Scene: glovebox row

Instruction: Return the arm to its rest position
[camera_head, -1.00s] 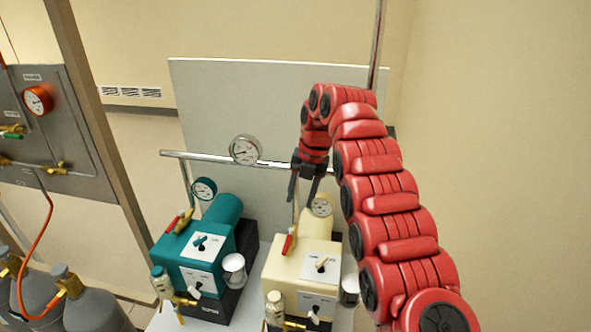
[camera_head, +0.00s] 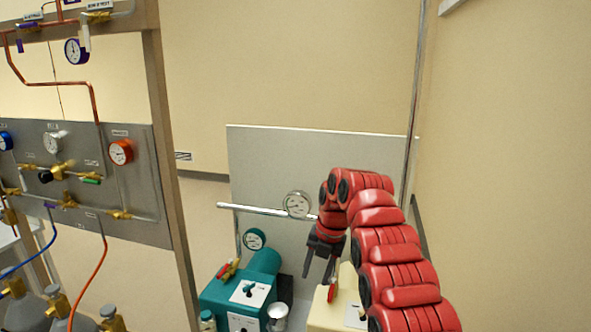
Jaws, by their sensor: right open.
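My right arm (camera_head: 390,255) is red and segmented. It rises from the bottom right, bends over at the top and points its gripper downward. My right gripper (camera_head: 318,268) is open, with dark fingers and nothing seen between them. It hangs in front of the white panel, above and between the teal pump unit and the cream pump unit. Part of the cream unit is hidden behind the arm. My left arm and left gripper are not in view.
The teal unit (camera_head: 215,297) and the cream unit (camera_head: 322,316) stand below the gripper. A metal rail with a round gauge (camera_head: 297,204) crosses the white panel (camera_head: 270,160). A grey gas panel (camera_head: 70,185) and cylinders are at left. The right wall side is bare.

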